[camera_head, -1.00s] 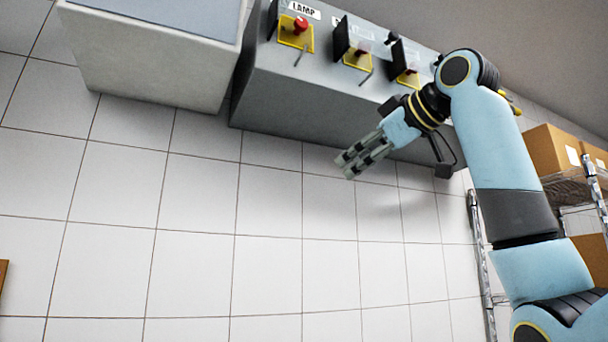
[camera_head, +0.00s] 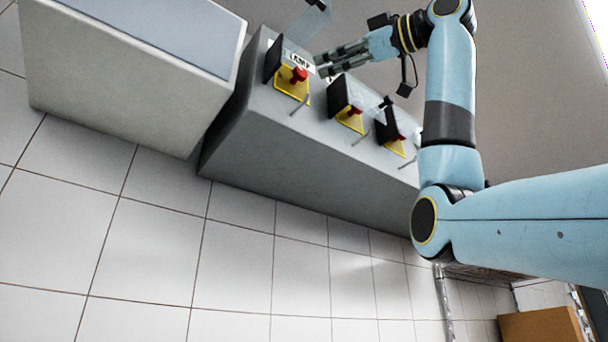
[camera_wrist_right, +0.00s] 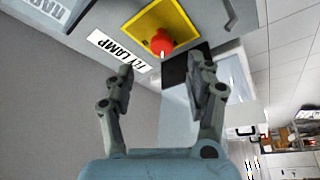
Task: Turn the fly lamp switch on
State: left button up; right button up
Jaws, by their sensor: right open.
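The fly lamp switch (camera_head: 299,75) is a red knob on a yellow plate, on top of a grey console at upper centre. In the right wrist view the red knob (camera_wrist_right: 162,42) sits beside a white label (camera_wrist_right: 118,52) reading FLY LAMP. A clear cover (camera_head: 308,20) appears raised above its black hinge block, off the knob. My right gripper (camera_head: 322,65) is just right of the knob, apart from it and empty. In the right wrist view my right gripper (camera_wrist_right: 163,75) has its fingers spread, with the knob ahead between them. My left gripper is not in view.
Two more yellow-plated red switches, the middle one (camera_head: 350,120) and the right one (camera_head: 396,146), stand along the grey console (camera_head: 290,150), with clear covers at them. A pale cabinet (camera_head: 120,100) adjoins on the left. The tiled floor in front is clear. A cardboard box (camera_head: 540,326) is lower right.

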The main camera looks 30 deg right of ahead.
aim_at(303, 73)
jog(key=p+x, duration=0.1)
jog(key=x, duration=0.4)
jog(key=shift+f, duration=0.1)
jog(key=shift+p+x, duration=0.8)
jog(key=shift+x, duration=0.45)
jog(key=shift+w+f, duration=0.1)
jog(key=shift+c, duration=2.6)
grip_shut()
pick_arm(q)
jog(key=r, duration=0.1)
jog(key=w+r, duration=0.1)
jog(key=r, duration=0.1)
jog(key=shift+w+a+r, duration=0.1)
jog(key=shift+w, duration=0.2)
